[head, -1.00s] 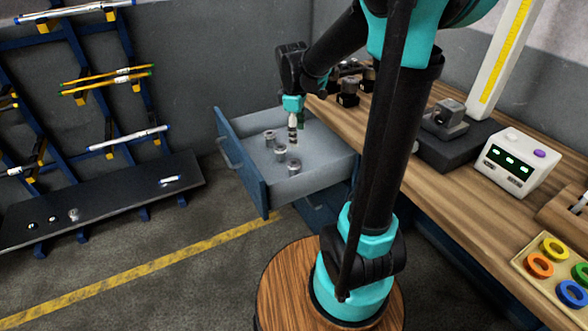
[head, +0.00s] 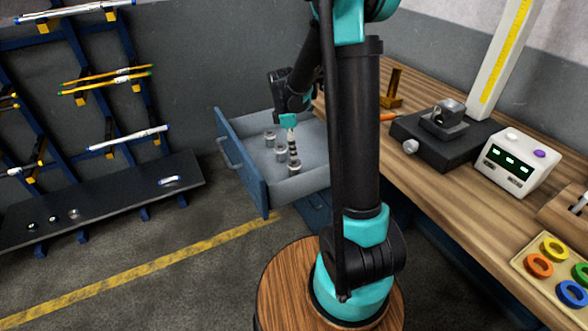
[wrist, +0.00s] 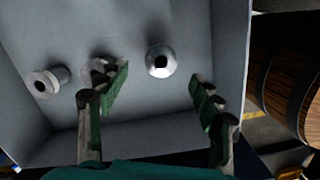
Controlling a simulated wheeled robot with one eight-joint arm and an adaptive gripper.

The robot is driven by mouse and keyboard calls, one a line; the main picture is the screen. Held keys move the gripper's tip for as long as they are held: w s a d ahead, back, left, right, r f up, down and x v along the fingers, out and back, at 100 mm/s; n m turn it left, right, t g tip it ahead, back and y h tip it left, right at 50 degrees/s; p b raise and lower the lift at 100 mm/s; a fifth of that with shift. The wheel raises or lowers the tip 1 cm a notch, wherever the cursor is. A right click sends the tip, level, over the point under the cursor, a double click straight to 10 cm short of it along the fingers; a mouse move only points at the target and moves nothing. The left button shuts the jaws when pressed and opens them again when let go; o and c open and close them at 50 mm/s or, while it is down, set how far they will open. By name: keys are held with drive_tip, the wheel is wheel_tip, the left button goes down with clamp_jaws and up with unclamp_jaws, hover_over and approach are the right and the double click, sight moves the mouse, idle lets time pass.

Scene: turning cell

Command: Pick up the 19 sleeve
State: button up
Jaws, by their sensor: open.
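Three grey metal sleeves stand in the open drawer: a rear one (head: 270,137), a middle one (head: 281,154) and a front one (head: 294,168). I cannot read any size mark, so I cannot tell which is the 19 sleeve. My gripper (head: 292,152) points down into the drawer, just above the front sleeve. In the wrist view my gripper (wrist: 158,95) is open and empty. One sleeve (wrist: 161,61) shows between and beyond the fingertips. Another sleeve (wrist: 100,68) is partly hidden by the left finger, and a third (wrist: 47,82) lies farther left.
The drawer (head: 243,160) has raised walls on all sides, close around the sleeves. The wooden bench (head: 440,225) stands to the right, with a dark fixture (head: 440,135) and a white display box (head: 520,160). A rack (head: 100,200) is at the left.

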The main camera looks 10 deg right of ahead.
sight(294, 169)
drive_tip(key=shift+s+d+f, duration=0.1)
drive_tip(key=shift+f, duration=1.55)
drive_tip(key=shift+s+d+f, duration=0.1)
drive_tip(key=shift+f, duration=1.5)
clamp_jaws()
drive_tip(key=shift+r, duration=0.2)
